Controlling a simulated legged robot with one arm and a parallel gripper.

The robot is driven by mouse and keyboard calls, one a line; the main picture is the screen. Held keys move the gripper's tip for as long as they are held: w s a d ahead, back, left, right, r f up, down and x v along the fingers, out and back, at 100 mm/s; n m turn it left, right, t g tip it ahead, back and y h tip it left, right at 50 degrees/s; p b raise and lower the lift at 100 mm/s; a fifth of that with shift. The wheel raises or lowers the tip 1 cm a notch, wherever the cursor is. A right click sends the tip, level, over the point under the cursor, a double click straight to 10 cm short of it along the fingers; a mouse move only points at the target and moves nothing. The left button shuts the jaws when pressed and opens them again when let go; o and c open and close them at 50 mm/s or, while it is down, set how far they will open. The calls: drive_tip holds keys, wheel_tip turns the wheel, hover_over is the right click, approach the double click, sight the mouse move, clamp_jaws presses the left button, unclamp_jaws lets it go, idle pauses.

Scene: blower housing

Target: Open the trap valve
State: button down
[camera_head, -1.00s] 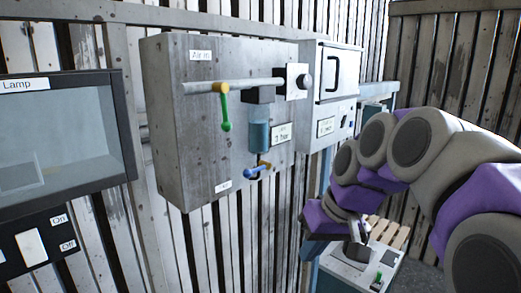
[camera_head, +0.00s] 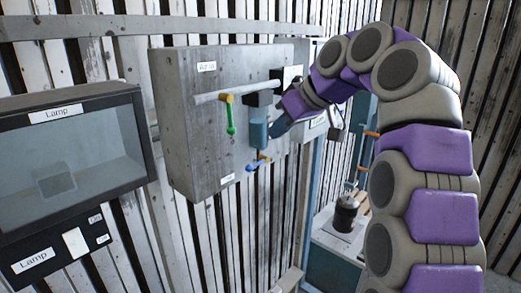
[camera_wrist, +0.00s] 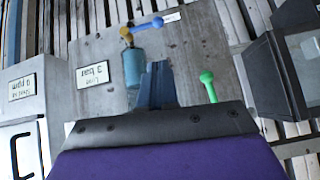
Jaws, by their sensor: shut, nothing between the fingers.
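The trap valve appears to be the brass fitting with a blue lever (camera_head: 256,164) under the blue filter bowl (camera_head: 259,134) on the grey panel. The lever points left and slightly down in the head view. In the wrist view, which is upside down, the blue lever (camera_wrist: 148,26) sits at the top, beside the brass fitting (camera_wrist: 127,34). My gripper (camera_head: 275,131) is beside the bowl, above and right of the lever in the head view. Its fingers (camera_wrist: 158,68) are shut and empty in the wrist view, apart from the lever.
A green lever (camera_head: 230,116) hangs from the horizontal pipe (camera_head: 220,97), left of the bowl; it also shows in the wrist view (camera_wrist: 209,85). A lamp box (camera_head: 80,165) stands at the left. A bench with a dark cylinder (camera_head: 347,213) is at lower right.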

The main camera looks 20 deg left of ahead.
sight(253, 143)
drive_tip(key=shift+s+a+r+n+p, duration=0.15)
drive_tip(key=shift+r+n+p, duration=0.1)
drive_tip(key=shift+r, duration=0.25)
drive_tip(key=shift+w+a+r+n+p, duration=0.1)
drive_tip(key=shift+r+n, duration=0.15)
drive_tip(key=shift+r, duration=0.25)
drive_tip(key=b+x, duration=0.3)
drive_tip(key=x, duration=0.7)
drive_tip(key=shift+a+f, duration=0.2)
drive_tip(key=shift+a, duration=0.05)
wheel_tip(253, 143, down, 3)
drive_tip(key=shift+d+f+b, duration=0.15)
drive_tip(key=shift+f+b, duration=0.1)
drive_tip(key=shift+b, duration=0.3)
